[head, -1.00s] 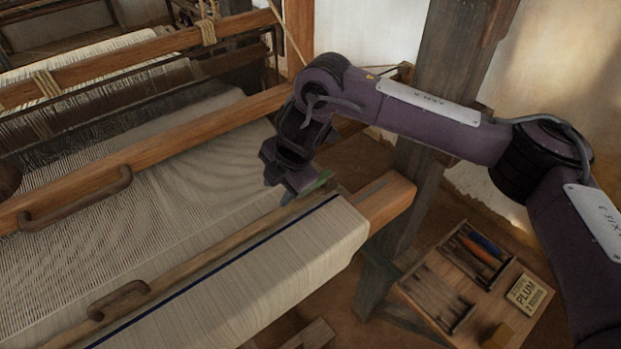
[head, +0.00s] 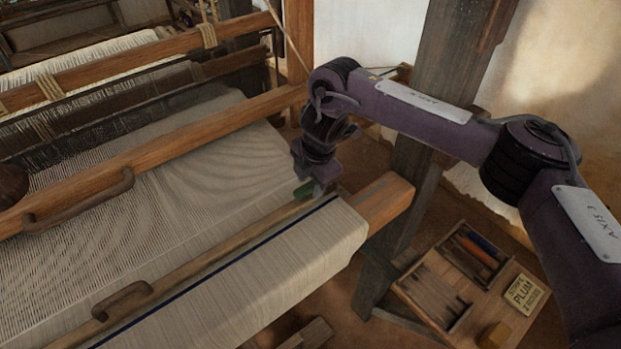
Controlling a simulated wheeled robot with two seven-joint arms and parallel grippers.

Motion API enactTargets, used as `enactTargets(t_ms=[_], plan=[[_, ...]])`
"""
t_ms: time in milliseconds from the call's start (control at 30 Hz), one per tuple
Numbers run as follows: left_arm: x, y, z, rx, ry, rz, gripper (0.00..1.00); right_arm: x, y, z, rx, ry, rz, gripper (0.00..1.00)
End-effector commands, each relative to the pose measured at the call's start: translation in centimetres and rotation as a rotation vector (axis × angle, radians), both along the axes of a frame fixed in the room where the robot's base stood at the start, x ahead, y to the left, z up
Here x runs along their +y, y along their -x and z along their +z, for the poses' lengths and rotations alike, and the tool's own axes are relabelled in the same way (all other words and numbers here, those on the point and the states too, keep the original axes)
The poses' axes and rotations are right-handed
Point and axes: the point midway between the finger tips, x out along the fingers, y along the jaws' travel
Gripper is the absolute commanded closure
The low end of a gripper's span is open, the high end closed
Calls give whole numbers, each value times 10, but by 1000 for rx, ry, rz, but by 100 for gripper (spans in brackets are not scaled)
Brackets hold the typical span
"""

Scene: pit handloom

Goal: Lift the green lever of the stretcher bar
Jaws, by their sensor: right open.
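The stretcher bar (head: 215,252) is a long, narrow wooden bar. It lies diagonally across the woven cloth, beside a dark blue stripe. A small patch of its green lever (head: 303,190) shows near the bar's far right end. My right gripper (head: 319,188) is at that end, pointing down, just right of the green patch. It is open, and its fingers are small and partly merged with the bar behind them. I cannot tell whether they touch the lever. The rest of the lever is hidden behind the gripper. My left gripper is not in view.
A wooden beam with a curved handle (head: 78,203) crosses the warp at left. The front beam's end (head: 385,203) sticks out right of the cloth. A dark post (head: 425,120) stands behind my right arm. A wooden tool tray (head: 410,311) with a sign is at lower right.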

Motion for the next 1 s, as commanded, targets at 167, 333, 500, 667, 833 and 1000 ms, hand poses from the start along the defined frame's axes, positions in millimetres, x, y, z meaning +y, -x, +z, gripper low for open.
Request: enactTargets(t_ms=[167, 333, 500, 667, 833, 1000], plan=[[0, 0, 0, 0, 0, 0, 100, 0, 0, -2, 0, 0, 1, 60], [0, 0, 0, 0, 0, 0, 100, 1, 0, -2, 0, 0, 1, 69], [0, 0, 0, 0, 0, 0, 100, 1, 0, -2, 0, 0, 1, 91], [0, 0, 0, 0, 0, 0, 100, 1, 0, -2, 0, -1, 1, 100], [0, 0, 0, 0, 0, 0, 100, 1, 0, -2, 0, -2, 1, 100], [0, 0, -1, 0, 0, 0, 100, 0, -1, -1, 17, -27, 1, 100]])
